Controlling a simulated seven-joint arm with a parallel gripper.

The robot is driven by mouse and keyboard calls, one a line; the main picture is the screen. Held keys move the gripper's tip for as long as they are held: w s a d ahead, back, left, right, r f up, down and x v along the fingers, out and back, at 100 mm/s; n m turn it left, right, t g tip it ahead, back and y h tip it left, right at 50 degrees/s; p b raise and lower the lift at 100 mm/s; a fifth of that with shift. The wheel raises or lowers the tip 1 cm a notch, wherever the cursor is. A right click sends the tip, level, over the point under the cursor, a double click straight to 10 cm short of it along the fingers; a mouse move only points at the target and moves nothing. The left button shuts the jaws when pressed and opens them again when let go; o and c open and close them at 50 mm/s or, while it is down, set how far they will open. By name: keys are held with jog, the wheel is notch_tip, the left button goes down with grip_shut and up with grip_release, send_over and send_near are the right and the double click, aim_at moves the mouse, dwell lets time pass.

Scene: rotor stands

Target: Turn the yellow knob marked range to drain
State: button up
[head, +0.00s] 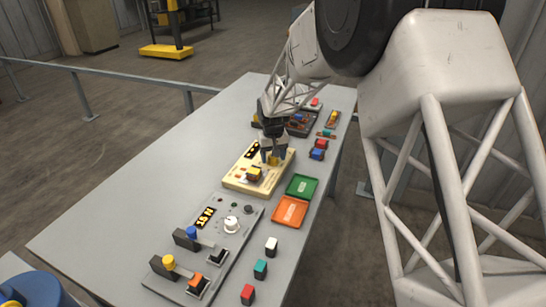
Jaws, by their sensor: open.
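A cream panel (233,182) lies on the table, with a dark display strip at its upper left. My gripper (273,156) points down over the panel's far right part, its fingers open. A small yellow part (274,161), which looks like the yellow knob, shows between and just below the fingertips. The fingers partly hide it, and I cannot tell whether they touch it. A yellow-orange block with a dark side (254,173) sits nearer the front of the same panel. No range or drain marking is legible at this size.
A grey panel (236,252) with a white knob (231,224) and two levers lies in front. Green (301,187) and orange (290,211) trays are to the right. Several small blocks line the right edge. Dark devices stand behind my gripper. The table's left side is clear.

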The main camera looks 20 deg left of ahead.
jog(key=shift+r, duration=3.75)
jog(key=shift+d+r, duration=0.2)
jog(key=shift+d, duration=0.05)
jog(key=s+d+r+m, duration=0.1)
jog(key=s+d+r, duration=0.35)
jog(key=d, duration=0.55)
jog(key=s+d+r+m+t, duration=0.15)
jog(key=s+d+r, duration=0.35)
jog(key=d, duration=0.6)
jog(key=s+d+r+m, duration=0.1)
jog(key=s+d+r, duration=0.4)
jog(key=d, duration=0.5)
jog(key=s+d+m, duration=0.2)
jog(key=s+d, duration=0.7)
jog(key=s, duration=0.4)
jog(key=s+d+f+m+t, duration=0.1)
jog(key=s+d+m, duration=0.1)
jog(key=s+d, duration=0.8)
jog(key=s, duration=0.3)
jog(key=shift+s, duration=0.15)
